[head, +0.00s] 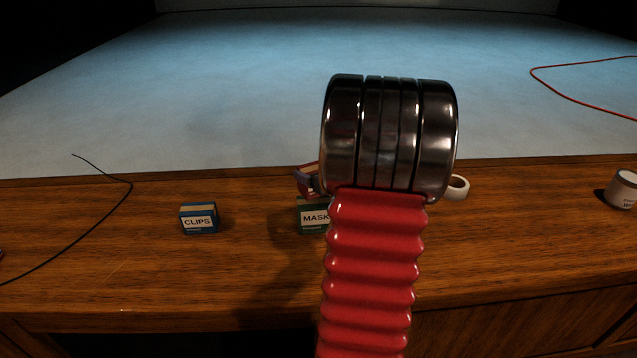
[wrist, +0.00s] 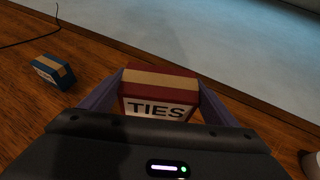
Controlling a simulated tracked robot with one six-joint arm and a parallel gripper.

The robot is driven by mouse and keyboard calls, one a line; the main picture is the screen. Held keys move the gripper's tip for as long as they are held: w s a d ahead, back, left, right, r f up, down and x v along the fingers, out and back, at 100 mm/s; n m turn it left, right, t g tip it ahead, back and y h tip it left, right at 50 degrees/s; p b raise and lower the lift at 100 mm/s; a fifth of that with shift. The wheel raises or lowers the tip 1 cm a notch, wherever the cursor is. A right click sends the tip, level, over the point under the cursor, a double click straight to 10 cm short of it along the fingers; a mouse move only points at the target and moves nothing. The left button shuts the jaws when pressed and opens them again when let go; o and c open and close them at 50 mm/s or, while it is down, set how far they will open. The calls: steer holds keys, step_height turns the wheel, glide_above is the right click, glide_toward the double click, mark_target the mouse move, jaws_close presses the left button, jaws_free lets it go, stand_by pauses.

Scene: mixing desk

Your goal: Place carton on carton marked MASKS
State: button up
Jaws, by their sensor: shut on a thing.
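A red carton marked TIES (wrist: 160,83) with a tan strip on top sits between the two fingers of my gripper (wrist: 158,98) in the wrist view. My gripper is shut on it. In the head view only a bit of the red carton (head: 312,168) and a finger of my gripper (head: 306,182) show left of my arm. The green carton marked MASKS (head: 313,217) stands on the desk just below them in the picture, its right part hidden by my arm. I cannot tell whether the two cartons touch. The MASKS carton does not show in the wrist view.
A blue carton marked CLIPS (head: 199,219) stands to the left, with bare wood between. A white ring-shaped thing (head: 459,188) is right of my arm. A white mug-like thing (head: 623,190) stands far right. A black cable (head: 116,210) lies at left.

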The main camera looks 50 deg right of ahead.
steer(key=shift+f, duration=1.85)
steer(key=shift+f, duration=0.1)
steer(key=o, duration=1.1)
steer(key=shift+s+a+r, duration=0.25)
steer(key=shift+s+r, duration=0.1)
steer(key=shift+s, duration=0.2)
steer(key=v, duration=1)
steer(key=shift+s+a, duration=0.25)
steer(key=shift+s, duration=0.05)
